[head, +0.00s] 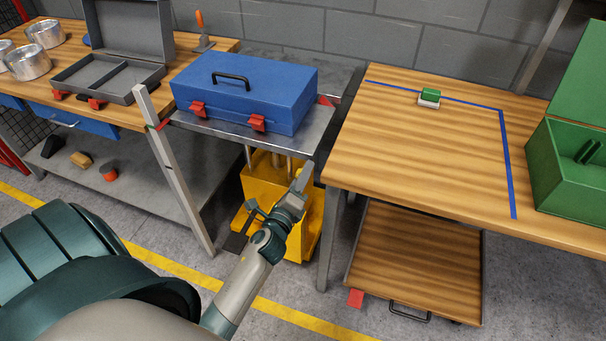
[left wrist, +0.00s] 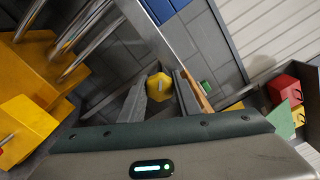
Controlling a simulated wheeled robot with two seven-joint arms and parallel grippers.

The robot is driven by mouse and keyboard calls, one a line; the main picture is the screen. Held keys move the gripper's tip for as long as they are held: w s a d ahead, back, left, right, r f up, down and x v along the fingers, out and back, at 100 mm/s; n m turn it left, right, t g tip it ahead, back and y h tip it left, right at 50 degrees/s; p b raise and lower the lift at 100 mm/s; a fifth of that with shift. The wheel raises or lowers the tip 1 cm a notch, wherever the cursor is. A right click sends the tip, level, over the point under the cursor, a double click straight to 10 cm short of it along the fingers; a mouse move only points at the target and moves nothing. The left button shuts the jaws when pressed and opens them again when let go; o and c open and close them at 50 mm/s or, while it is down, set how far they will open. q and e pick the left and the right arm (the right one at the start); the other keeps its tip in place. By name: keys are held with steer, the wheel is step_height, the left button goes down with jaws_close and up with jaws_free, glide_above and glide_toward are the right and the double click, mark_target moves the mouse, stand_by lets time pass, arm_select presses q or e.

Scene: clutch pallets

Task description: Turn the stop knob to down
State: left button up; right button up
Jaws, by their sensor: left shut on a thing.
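The stop knob (left wrist: 159,86) is a yellow, many-sided knob with a pale mark on its face. It shows in the left wrist view between the two grey fingers of my left gripper (left wrist: 161,92), which are shut on it. In the head view, my left gripper (head: 301,184) is in front of the yellow lift (head: 268,180), just below the edge of its metal top. I cannot make out the knob there. My right gripper is in neither view.
A blue case (head: 245,88) with red latches rests on the lift's metal top (head: 285,142). A wooden cart (head: 415,260) is below.

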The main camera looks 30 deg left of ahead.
arm_select(q)
steer(key=shift+n, duration=1)
steer(key=n, duration=0.2)
steer(key=shift+n, duration=0.4)
steer(key=shift+n+p, duration=0.45)
steer(key=shift+n, duration=1.35)
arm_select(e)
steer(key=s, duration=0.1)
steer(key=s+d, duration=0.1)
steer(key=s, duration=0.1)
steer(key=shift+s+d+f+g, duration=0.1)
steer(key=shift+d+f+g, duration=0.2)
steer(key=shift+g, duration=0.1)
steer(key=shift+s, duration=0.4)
arm_select(q)
steer(key=o, duration=1.1)
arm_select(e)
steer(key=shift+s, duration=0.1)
arm_select(q)
steer(key=shift+s, duration=0.1)
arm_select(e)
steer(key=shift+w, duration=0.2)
